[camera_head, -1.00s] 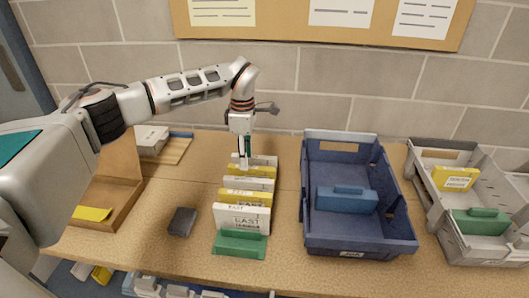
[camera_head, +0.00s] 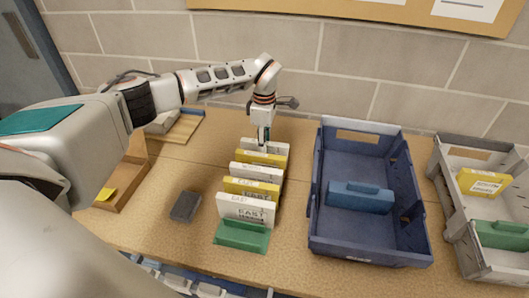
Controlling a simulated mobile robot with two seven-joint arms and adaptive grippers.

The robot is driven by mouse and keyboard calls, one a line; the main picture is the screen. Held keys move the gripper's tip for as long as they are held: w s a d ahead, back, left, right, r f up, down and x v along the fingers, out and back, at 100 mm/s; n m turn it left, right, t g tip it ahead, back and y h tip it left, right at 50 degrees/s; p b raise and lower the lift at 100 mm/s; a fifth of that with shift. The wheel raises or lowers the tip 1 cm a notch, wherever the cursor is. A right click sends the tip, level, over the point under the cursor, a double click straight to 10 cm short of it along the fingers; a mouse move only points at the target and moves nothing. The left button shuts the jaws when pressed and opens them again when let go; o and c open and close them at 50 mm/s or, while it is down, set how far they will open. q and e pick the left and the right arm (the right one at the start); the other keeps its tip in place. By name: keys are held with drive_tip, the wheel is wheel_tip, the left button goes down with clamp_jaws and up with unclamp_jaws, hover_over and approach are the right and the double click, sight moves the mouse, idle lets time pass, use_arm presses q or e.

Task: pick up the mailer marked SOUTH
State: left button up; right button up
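A row of upright mailers stands on the wooden table, from a white one at the back (camera_head: 282,146) to a white one marked EAST (camera_head: 245,207) at the front. Yellow mailers (camera_head: 250,187) alternate with white ones; the labels behind EAST are too small or covered to read. A yellow mailer (camera_head: 486,183) in the grey crate at the right has a label that looks like SOUTH, but it is blurred. My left gripper (camera_head: 264,142) points down at the back of the row, by the rear white and yellow mailers. Its finger gap and any grip are unclear. My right gripper is out of view.
A green holder (camera_head: 241,236) stands at the row's front. A dark block (camera_head: 186,206) lies left of it. The blue crate (camera_head: 413,243) holds a blue divider (camera_head: 360,197). The grey crate (camera_head: 446,205) also holds a green divider (camera_head: 503,234). A cardboard tray (camera_head: 127,187) is at left.

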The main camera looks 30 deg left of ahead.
use_arm(q)
drive_tip(key=shift+d+f, duration=0.1)
drive_tip(key=shift+f, duration=0.3)
clamp_jaws()
